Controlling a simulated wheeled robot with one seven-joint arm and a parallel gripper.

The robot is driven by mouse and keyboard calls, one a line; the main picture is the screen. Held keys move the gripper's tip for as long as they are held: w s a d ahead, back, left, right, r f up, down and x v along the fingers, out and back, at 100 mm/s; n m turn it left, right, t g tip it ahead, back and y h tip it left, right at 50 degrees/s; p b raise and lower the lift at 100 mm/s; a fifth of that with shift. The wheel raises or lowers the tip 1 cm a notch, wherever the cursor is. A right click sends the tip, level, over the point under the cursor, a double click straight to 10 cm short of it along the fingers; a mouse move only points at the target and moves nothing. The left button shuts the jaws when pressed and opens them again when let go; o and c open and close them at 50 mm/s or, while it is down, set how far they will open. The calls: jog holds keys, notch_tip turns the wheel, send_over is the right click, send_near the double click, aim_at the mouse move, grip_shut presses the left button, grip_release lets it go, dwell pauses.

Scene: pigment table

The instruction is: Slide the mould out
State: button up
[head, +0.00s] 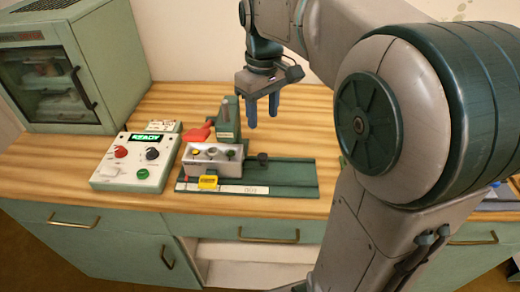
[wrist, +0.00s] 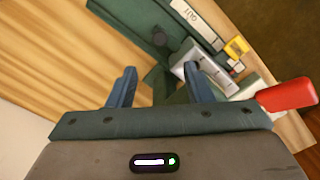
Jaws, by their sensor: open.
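The mould appears to be the grey block (head: 212,152) with several round spots on top, sitting at the left part of a green base rail (head: 290,178). In the wrist view the grey block (wrist: 213,82) is partly hidden behind my right-hand finger. A yellow tab (head: 208,182) is at its front, also visible in the wrist view (wrist: 236,46). A black knob (head: 263,159) stands on the rail to the block's right. My gripper (head: 262,118) is open and empty, above and behind the rail; its fingers also show in the wrist view (wrist: 161,70).
A green post (head: 228,118) with a red handle (head: 199,132) stands behind the block. A control box (head: 137,162) reading READY is to the left, and a green cabinet oven (head: 70,65) is at the back left. Bare wooden counter lies behind the rail.

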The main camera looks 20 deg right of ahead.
aim_at(263, 156)
notch_tip(263, 156, down, 12)
jog(key=shift+f+b, duration=0.25)
jog(key=shift+b, duration=0.35)
grip_shut()
